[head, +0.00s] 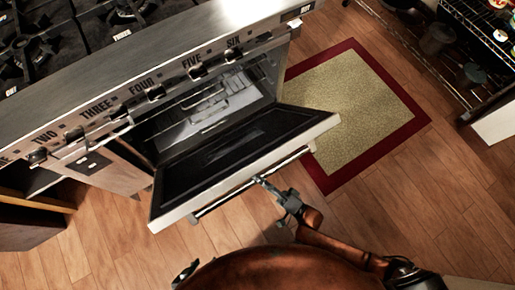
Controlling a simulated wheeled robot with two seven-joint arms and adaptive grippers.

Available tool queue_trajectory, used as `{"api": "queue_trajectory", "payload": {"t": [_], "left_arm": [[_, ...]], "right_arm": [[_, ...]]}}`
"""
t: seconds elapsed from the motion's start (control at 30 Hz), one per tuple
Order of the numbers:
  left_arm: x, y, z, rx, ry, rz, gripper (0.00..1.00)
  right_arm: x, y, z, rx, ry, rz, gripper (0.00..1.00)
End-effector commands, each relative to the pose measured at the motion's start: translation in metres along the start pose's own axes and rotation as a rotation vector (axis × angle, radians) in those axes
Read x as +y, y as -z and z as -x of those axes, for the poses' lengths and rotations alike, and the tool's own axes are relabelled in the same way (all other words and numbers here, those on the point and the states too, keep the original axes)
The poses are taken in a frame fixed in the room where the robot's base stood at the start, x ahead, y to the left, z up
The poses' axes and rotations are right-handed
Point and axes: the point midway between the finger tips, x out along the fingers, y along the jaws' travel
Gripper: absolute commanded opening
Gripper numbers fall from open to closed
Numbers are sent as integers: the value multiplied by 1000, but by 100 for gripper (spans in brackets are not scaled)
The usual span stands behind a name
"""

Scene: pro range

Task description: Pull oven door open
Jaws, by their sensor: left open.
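The oven door (327,124) hangs partly open, tilted down and out from the stove (150,62). Its dark inner panel faces up, and the oven cavity with its metal racks (208,104) shows behind it. A bar handle (226,196) runs along the door's outer front edge.
Several labelled knobs (156,93) line the stove front above the oven. A red-bordered mat (360,95) lies on the wooden floor (440,185) to the right of the door. A wire shelf (470,45) with items stands at the upper right. Floor below the mat is clear.

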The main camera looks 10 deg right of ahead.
Motion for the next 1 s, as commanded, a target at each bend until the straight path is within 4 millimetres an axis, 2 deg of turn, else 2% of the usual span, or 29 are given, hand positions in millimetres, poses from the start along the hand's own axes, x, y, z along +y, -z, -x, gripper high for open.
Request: {"api": "queue_trajectory", "payload": {"t": [0.5,0.53,0.77,1.0], "left_arm": [[1,1,-3,11,-3,1,44],[1,1,-3,11,-3,1,44],[1,2,-3,11,-3,0,44],[0,1,-3,9,-2,1,44]], "right_arm": [[5,-1,4,-1,-9,-1,0],[5,-1,4,-1,-9,-1,21],[4,-1,3,-1,-6,-1,37],[3,-1,3,-1,-3,-1,37]]}}
